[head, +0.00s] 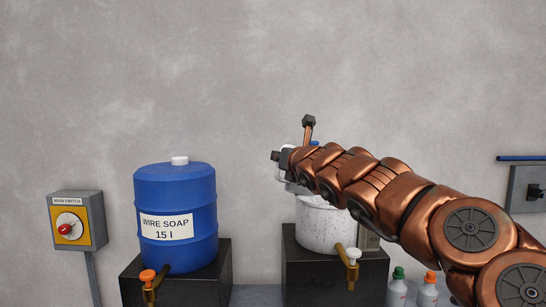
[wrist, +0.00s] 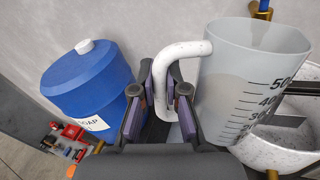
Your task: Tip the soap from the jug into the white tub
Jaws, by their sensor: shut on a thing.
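My gripper (wrist: 160,100) is shut on the white handle of the jug (wrist: 240,75) in the wrist view. The jug is pale and translucent, with black volume marks down its side. The wrist view does not clearly show its soap level or tilt. The white tub (wrist: 268,153) is beyond and below the jug, partly covered by it. In the head view the speckled white tub (head: 322,228) stands with its upper right behind my arm. There my gripper is mostly hidden by the arm, and only a sliver of the jug (head: 284,176) shows above the tub.
A blue drum (head: 175,205) labelled wire soap stands left of the tub on a black block (head: 218,265) and has an orange-handled tap. The tub's black block (head: 310,270) has a white-handled tap (head: 353,255) in front. Small bottles (head: 428,288) stand low at right. A main switch box (head: 76,220) is at left.

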